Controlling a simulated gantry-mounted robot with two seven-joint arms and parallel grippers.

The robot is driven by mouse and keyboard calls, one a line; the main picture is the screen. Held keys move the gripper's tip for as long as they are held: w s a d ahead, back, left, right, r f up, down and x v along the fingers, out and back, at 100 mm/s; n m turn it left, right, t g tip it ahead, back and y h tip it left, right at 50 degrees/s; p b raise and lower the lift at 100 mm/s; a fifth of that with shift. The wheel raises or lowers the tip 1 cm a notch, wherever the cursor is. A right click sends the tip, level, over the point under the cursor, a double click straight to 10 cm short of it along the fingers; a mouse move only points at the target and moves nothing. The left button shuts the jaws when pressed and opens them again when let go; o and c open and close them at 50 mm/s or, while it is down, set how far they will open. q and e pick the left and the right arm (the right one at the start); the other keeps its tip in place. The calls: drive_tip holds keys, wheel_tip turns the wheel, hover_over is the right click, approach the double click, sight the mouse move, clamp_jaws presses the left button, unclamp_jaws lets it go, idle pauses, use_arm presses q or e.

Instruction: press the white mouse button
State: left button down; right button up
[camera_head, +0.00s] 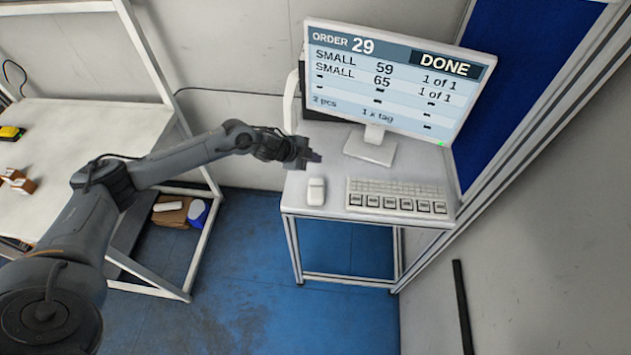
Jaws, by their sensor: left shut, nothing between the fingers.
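The white mouse (316,191) lies on the left front part of a small white desk, left of the keyboard. My left gripper (314,158) is shut and empty. It appears above the back left part of the desk, behind the mouse in the picture and apart from it. The mouse is fully visible, but its separate buttons are too small to make out. My right gripper is not in view.
A white keyboard (397,196) lies right of the mouse. Behind it a monitor (392,78) shows "ORDER 29" and "DONE". A white table (95,115) with small boxes (17,181) stands at the left. Blue floor lies between table and desk.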

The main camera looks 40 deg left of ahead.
use_arm(q)
drive_tip(key=b, duration=0.7)
hover_over(314, 183)
wheel_tip(314, 183, down, 8)
drive_tip(key=shift+r, duration=0.1)
drive_tip(key=shift+f, duration=0.55)
idle(0.4)
idle(0.8)
drive_tip(key=shift+f+b, duration=0.2)
drive_tip(key=shift+b, duration=0.1)
drive_tip(key=shift+f, duration=0.2)
